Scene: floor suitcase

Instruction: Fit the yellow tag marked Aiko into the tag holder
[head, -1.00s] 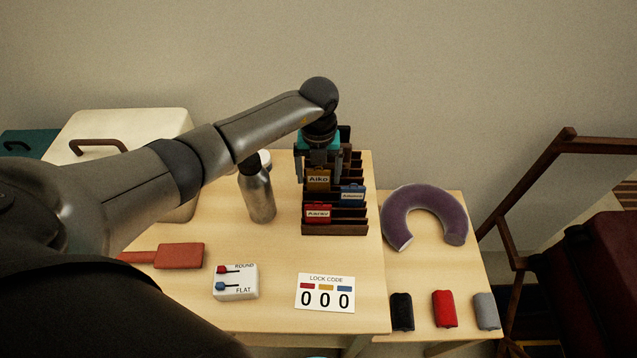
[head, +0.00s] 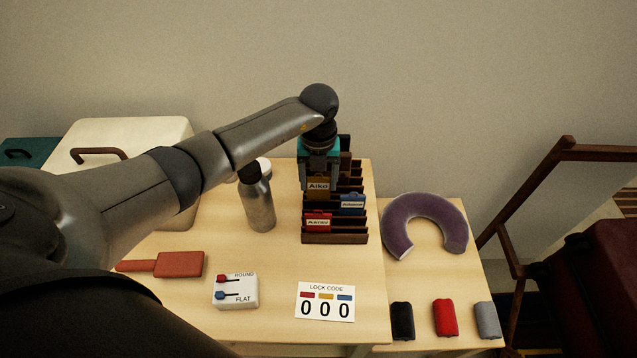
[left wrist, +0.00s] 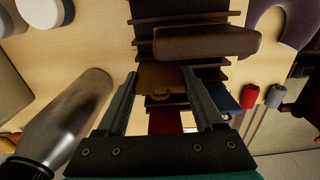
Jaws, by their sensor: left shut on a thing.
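The yellow tag marked Aiko (head: 318,186) stands in a dark wooden stepped rack (head: 334,239), in the same place among the slots. My left gripper (head: 319,180) reaches down over the rack and is shut on this tag. In the left wrist view the yellow tag (left wrist: 158,78) shows between the fingers, with its handle-shaped cut-out. A red tag (head: 318,222) and a blue tag (head: 352,204) stand in the rack nearby. My right gripper is not in view.
A metal bottle (head: 259,205) stands close left of the rack. A purple neck pillow (head: 400,225) lies to the right. A switch box (head: 235,290) and a lock code card (head: 325,302) lie in front. The table between bottle and card is clear.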

